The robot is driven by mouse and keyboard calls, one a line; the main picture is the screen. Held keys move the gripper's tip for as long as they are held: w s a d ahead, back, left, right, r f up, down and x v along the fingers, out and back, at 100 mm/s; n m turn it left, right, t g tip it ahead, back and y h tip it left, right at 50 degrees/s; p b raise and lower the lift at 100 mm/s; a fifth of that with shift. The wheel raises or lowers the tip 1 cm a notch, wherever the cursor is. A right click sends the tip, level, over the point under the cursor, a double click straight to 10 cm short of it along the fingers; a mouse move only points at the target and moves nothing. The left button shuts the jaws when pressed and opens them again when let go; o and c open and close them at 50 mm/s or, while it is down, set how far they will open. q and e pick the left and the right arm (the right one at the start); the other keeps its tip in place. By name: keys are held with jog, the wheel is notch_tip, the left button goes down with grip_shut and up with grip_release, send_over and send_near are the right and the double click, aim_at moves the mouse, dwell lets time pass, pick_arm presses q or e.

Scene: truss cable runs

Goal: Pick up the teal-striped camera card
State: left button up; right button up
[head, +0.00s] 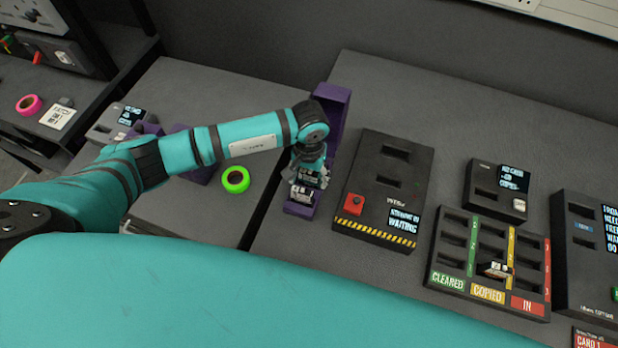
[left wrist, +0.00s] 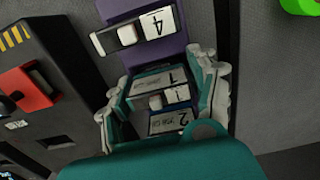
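My left gripper (head: 308,176) points down into a purple rack (head: 330,103). In the left wrist view its two fingers (left wrist: 162,98) stand apart on either side of a card with a white "1" label (left wrist: 178,95). Teal faces marked 1 (left wrist: 158,80) and 2 (left wrist: 172,123) lie directly beside that label. Whether the fingers press on the card cannot be told. A card labelled 4 (left wrist: 160,25) sits in the rack just outside the fingers; it also shows in the head view (head: 301,194). No stripe can be made out clearly. My right gripper is not in view.
Further right is a sorting tray (head: 448,281) marked CLEARED, COPIED and IN, holding one card (head: 494,269). A green tape ring (head: 235,180) lies left of the rack, on the table.

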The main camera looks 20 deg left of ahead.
pick_arm(q)
jog(key=c, duration=0.8)
jog(key=shift+o, duration=0.2)
jog(key=shift+r, duration=0.1)
